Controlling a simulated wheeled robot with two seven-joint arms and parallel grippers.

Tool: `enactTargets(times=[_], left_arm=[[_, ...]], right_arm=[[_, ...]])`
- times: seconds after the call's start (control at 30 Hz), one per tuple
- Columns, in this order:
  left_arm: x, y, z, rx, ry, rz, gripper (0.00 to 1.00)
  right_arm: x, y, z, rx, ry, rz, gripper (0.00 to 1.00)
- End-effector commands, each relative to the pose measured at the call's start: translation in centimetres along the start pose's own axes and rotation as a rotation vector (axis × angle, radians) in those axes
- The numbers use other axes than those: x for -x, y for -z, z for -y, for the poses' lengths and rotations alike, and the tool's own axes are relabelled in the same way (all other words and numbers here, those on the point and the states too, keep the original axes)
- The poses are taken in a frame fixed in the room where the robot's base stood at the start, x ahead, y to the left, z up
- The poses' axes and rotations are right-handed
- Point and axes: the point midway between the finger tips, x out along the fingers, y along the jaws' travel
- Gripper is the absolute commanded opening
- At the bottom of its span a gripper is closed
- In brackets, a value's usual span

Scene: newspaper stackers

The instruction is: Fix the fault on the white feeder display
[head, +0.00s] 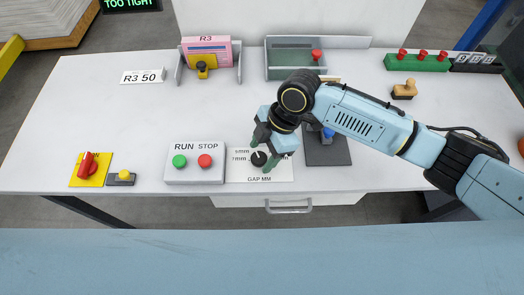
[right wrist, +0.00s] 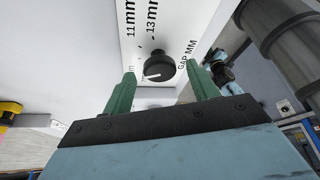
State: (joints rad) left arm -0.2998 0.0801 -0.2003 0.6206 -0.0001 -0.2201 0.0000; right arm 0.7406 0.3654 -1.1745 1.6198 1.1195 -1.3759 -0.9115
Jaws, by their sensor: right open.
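The feeder display (head: 131,4) at the top left edge shows "TOO TIGHT" in green letters on black; its casing is mostly out of view. A white gap panel (head: 240,173) marked "GAP MM" lies on the table with a black round knob (head: 259,158) on it. In the right wrist view the knob (right wrist: 160,66) has a white pointer line, with 11 mm and 13 mm marks beside it. My right gripper (head: 262,172) is over the panel, open, with its green fingers (right wrist: 160,92) on either side of the knob and apart from it. My left gripper is not in view.
A RUN STOP box (head: 195,174) with green and red buttons stands left of the panel. A red rotary switch (head: 88,168) and a yellow button (head: 124,175) sit farther left. The centre-left table is clear.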

Motion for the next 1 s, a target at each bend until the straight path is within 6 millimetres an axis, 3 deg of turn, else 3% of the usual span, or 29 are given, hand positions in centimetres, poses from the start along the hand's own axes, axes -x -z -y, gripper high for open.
enactTargets(times=[0.37, 0.7, 1.0], left_arm=[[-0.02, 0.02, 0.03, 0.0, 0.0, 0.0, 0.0], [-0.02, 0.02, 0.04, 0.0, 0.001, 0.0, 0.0], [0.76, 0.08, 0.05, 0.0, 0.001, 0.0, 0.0]], right_arm=[[-0.75, 0.0, 0.0, 0.001, 0.0, 0.001, 0.59], [-0.71, -0.01, -0.01, 0.0, -0.001, 0.001, 0.17], [-0.55, 0.06, 0.06, -0.033, -0.013, 0.0, 0.15]])
